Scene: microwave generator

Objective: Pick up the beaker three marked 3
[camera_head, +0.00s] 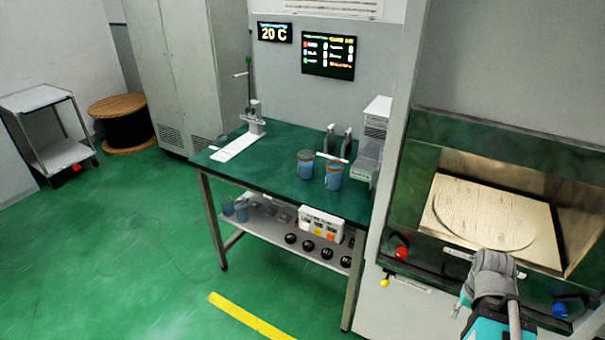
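Two blue beakers with reddish-brown rims stand upright on the green tabletop (275,178): a left beaker (305,164) and a right beaker (333,175). Two more bluish beakers stand on the lower shelf at the left, a left one (227,206) and a right one (241,211). The marks on all of them are too small to read, so I cannot tell which is beaker three. The grey end of my arm, with my gripper (493,262), is at the lower right, in front of the open chamber and well apart from the beakers. Its fingers cannot be made out.
A stand with a white base (237,146) is at the table's back left. A white device (372,140) stands right of the beakers. The open chamber holds a round plate (484,215). A trolley (65,150) and cable drum (122,125) are far left.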

